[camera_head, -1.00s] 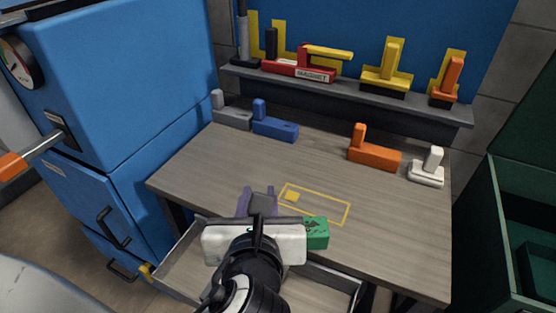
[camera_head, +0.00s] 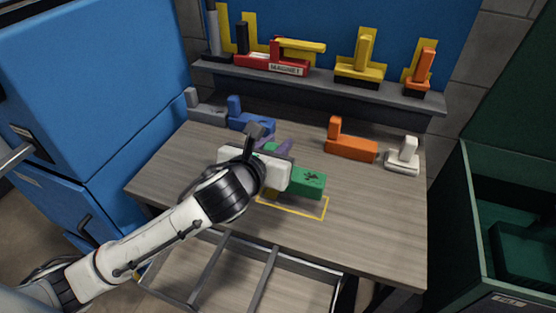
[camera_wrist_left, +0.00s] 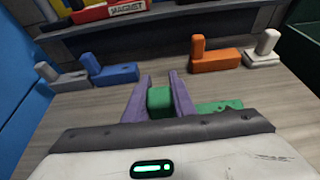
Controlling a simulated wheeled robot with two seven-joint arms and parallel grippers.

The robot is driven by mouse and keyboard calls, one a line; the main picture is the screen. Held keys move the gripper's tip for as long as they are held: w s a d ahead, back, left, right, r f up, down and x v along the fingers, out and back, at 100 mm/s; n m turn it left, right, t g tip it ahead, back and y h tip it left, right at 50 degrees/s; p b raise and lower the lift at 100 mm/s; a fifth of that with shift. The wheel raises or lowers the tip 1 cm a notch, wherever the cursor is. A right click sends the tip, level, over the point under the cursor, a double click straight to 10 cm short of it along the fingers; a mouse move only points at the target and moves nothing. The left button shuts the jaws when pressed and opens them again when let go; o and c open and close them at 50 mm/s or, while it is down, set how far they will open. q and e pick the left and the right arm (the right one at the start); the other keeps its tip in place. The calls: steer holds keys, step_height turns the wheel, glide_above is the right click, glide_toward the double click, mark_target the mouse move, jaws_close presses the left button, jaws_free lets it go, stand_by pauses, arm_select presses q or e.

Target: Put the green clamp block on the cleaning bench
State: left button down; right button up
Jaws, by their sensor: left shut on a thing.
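The green clamp block (camera_head: 308,184) shows to the right of my left gripper (camera_head: 270,146) in the head view, above or at the yellow outlined rectangle on the bench (camera_head: 370,225). In the left wrist view, my left gripper's purple fingers (camera_wrist_left: 158,98) are closed around an upright green part of the block (camera_wrist_left: 160,100). The block's lower body shows at the right of the fingers, partly hidden by the gripper housing. I cannot tell whether the block touches the bench top. My right gripper is not in view.
Grey (camera_head: 205,106), blue (camera_head: 250,117), orange (camera_head: 350,146) and white (camera_head: 402,157) blocks stand along the back of the bench. A shelf (camera_head: 310,78) with tools is behind them. An open drawer (camera_head: 240,275) is below the front edge. A green bin (camera_head: 490,230) stands at right.

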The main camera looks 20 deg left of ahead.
arm_select(q)
steer(key=shift+f, duration=2.25)
steer(key=shift+f, duration=0.15)
steer(key=c, duration=1.5)
jaws_free()
steer(key=shift+s, duration=0.15)
steer(key=v, duration=1.2)
